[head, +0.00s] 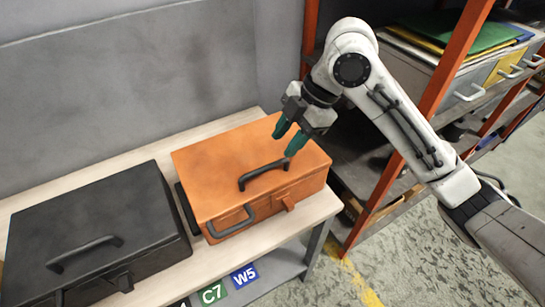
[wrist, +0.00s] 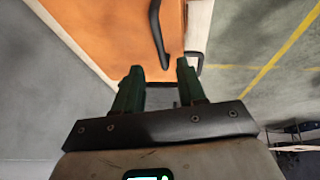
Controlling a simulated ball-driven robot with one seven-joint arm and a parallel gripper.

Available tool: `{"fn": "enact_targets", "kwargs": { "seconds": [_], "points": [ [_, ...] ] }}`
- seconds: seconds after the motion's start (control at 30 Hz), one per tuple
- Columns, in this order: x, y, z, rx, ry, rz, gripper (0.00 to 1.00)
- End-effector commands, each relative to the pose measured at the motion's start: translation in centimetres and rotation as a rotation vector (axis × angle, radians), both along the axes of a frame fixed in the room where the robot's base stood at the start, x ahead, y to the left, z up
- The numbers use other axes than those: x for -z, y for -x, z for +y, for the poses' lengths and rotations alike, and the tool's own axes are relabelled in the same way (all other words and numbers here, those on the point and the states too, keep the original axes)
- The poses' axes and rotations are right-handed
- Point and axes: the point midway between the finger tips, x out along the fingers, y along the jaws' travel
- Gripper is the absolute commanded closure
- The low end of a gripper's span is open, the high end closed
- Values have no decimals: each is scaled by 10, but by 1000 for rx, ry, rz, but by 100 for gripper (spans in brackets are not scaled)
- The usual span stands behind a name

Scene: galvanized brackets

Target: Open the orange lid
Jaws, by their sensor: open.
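The orange case (head: 240,160) stands on the bench with its orange lid (head: 225,155) shut. A black handle (head: 263,175) is on the lid's top, toward the front. My gripper (head: 285,141) has green fingers and is open and empty. In the head view it appears over the lid's right part, behind the handle; the gap to the lid is hard to judge. In the wrist view my gripper (wrist: 160,75) points at the lid (wrist: 120,35), and the lid's handle (wrist: 159,35) lies ahead between the fingertip lines, apart from them.
A black case (head: 95,235) with its own handle stands to the left on the wooden bench (head: 150,150). A grey wall (head: 130,90) rises behind. An orange-framed shelf (head: 435,85) stands to the right. A second handle (head: 231,222) is on the orange case's front.

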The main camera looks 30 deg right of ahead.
Motion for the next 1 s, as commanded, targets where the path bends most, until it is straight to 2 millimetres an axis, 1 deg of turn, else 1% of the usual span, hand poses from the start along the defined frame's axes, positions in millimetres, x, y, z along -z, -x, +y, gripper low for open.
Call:
{"fn": "enact_targets", "kwargs": {
  "seconds": [0.03, 0.2, 0.4, 0.6, 0.83, 1.0],
  "points": [
    [10, -1, 4, 0, -2, 4, 60],
    [37, -7, 16, 1, -1, 3, 60],
    [59, -12, 25, 2, 0, 0, 60],
    [67, -13, 29, 1, -1, -1, 60],
    [67, -14, 29, 2, 0, -1, 60],
    [67, -14, 29, 2, 0, -1, 76]
  ]
}}
